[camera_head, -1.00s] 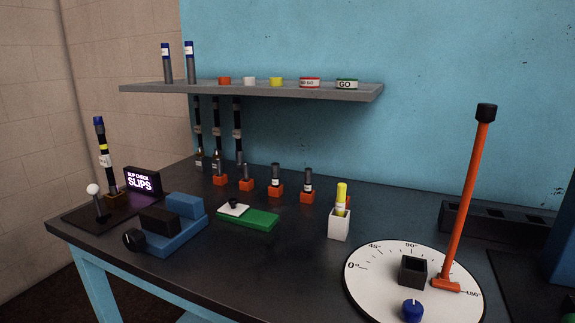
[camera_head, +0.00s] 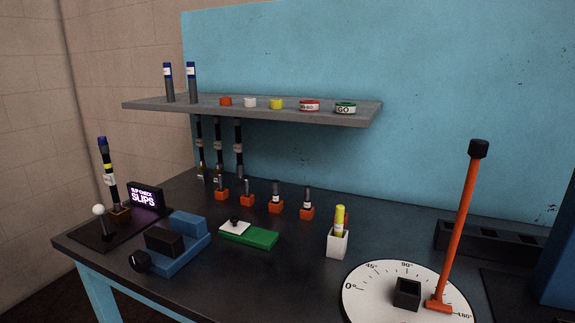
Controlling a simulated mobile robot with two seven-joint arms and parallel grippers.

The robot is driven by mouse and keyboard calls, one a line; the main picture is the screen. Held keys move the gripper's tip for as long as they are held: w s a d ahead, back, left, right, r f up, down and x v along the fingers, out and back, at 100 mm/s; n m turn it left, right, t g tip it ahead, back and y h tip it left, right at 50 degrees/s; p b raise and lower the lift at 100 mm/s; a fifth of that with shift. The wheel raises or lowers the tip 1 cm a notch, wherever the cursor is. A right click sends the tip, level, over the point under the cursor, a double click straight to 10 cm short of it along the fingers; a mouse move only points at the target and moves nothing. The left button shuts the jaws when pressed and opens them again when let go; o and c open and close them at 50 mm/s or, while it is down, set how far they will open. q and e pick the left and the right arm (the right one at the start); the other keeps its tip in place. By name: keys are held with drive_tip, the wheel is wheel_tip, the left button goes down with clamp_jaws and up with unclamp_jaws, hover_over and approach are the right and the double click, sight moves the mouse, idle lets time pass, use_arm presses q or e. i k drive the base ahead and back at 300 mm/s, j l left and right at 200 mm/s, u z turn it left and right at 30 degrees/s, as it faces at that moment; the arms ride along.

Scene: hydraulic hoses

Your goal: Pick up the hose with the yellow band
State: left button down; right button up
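The hose with the yellow band (camera_head: 111,175) stands upright at the left end of the bench. It is black with a blue top end, white bands and one yellow band. Its lower end sits in a small brown block (camera_head: 119,214) on a dark plate, beside a lit sign (camera_head: 145,197) reading "SLIP CHECK SLIPS". Several other dark hoses (camera_head: 219,150) hang upright below the shelf and show no yellow band. Neither of my grippers is in view.
A lever with a white ball (camera_head: 99,211) stands in front of the hose. A blue vise-like fixture (camera_head: 185,251) is to its right. A grey shelf (camera_head: 150,104) holds caps, rings and two blue-topped tubes. An orange lever (camera_head: 459,230) rises from a round dial at right.

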sight(110, 178)
drive_tip(key=k+j+u, duration=0.15)
drive_tip(key=u, duration=0.2)
drive_tip(key=k+j+u, duration=0.1)
drive_tip(key=j+u, duration=0.3)
drive_tip(key=i+j, duration=0.4)
drive_tip(key=i, duration=0.15)
drive_tip(key=i+j+z, duration=0.6)
drive_tip(key=j+z, duration=0.25)
